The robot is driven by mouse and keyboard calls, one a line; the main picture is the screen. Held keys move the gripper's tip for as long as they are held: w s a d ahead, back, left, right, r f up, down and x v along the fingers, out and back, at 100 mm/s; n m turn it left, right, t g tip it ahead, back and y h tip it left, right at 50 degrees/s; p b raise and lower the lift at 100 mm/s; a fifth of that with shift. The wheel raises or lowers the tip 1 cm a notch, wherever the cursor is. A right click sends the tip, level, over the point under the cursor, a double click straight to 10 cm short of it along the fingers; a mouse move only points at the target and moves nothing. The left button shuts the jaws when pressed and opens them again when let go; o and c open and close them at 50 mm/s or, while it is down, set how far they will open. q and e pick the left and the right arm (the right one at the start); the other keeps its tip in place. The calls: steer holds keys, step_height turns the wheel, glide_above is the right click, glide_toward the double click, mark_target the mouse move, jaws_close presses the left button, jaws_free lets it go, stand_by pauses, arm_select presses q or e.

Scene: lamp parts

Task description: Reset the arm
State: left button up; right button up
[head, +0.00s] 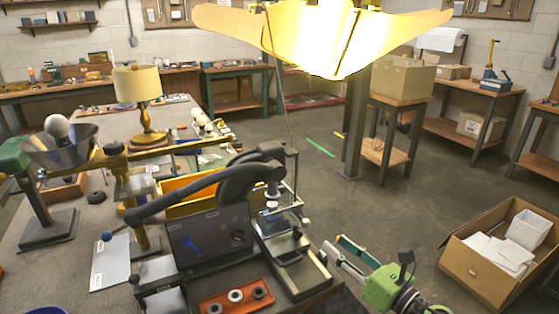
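A dark curved lever arm (190,193) belongs to a bench fixture and reaches left over the bench. The lever's thick end joins the fixture above a grey slide base (290,262). A dark panel with a blue wrench mark (212,236) stands below the lever. My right gripper (336,246) comes in from the bottom right, beside the fixture's right side. Its two fingers look apart with nothing between them. It is away from the lever and the knob. My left gripper is not seen.
A bright lamp shade (325,35) hangs at the top. An open cardboard box (478,262) stands right. The floor between is clear.

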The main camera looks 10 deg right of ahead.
steer(key=s+d+f+m+g+h, duration=0.1)
steer(key=s+d+f+m+h, duration=0.4)
steer(key=m, duration=0.8)
steer(key=s+d+f+m+g+h, duration=0.1)
steer(key=s+d+f+m+h, duration=0.25)
steer(key=m+h, duration=0.65)
steer(key=s+a+f+m+g+y, duration=0.25)
steer(key=s+f+m, duration=0.2)
steer(key=s, duration=0.25)
steer(key=s+a+f+m+g+y, duration=0.25)
steer(key=s+a+m+g, duration=0.2)
steer(key=s, duration=0.35)
steer(key=s+a+f+m+g+y, duration=0.1)
steer(key=s+a+f+m+g, duration=0.15)
steer(key=s+f+m, duration=0.35)
steer(key=s+f+n+g, duration=0.1)
steer(key=s+f, duration=0.1)
steer(key=f, duration=1.1)
steer(key=s+f+g, duration=0.1)
steer(key=s+f, duration=0.2)
steer(key=f, duration=1)
steer(key=s+d+f+g, duration=0.1)
steer(key=s+d+f, duration=0.2)
steer(key=s+f, duration=1.1)
steer(key=shift+s+f, duration=0.2)
steer(key=shift+s, duration=0.9)
